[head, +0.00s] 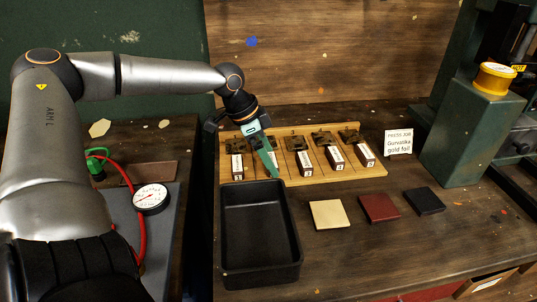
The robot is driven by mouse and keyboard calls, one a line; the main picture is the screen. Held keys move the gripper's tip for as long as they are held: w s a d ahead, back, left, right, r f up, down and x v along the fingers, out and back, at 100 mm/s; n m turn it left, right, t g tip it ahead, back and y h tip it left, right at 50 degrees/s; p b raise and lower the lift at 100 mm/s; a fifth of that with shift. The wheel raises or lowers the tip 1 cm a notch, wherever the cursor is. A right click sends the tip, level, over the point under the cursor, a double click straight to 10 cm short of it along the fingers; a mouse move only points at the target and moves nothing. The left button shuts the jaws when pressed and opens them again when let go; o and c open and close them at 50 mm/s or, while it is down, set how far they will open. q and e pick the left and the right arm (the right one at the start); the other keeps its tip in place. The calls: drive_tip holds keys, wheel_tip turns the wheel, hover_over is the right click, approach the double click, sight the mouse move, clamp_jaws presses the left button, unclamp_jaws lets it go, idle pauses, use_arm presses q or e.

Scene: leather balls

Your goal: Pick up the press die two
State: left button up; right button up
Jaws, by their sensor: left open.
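Several press dies with dark metal bodies and white numbered labels stand in a row on a wooden rack (378,172). Press die two (257,147), between die one (237,164) and die three (304,160), is mostly hidden behind my left gripper. My left gripper (272,172) is open and points down at die two's place, its green finger in front of it. I cannot tell whether the fingers touch the die. My right gripper is not in view.
A deep black tray (226,235) stands just in front of the rack. Beige (328,214), dark red (379,208) and black (425,201) squares lie to its right. A sign (398,143) and a green press (465,140) stand at the right. A gauge (151,198) is at the left.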

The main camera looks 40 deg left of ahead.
use_arm(q)
drive_tip(key=c, duration=0.9)
drive_tip(key=shift+w, duration=0.1)
drive_tip(key=shift+c, duration=0.9)
drive_tip(key=shift+r, duration=0.15)
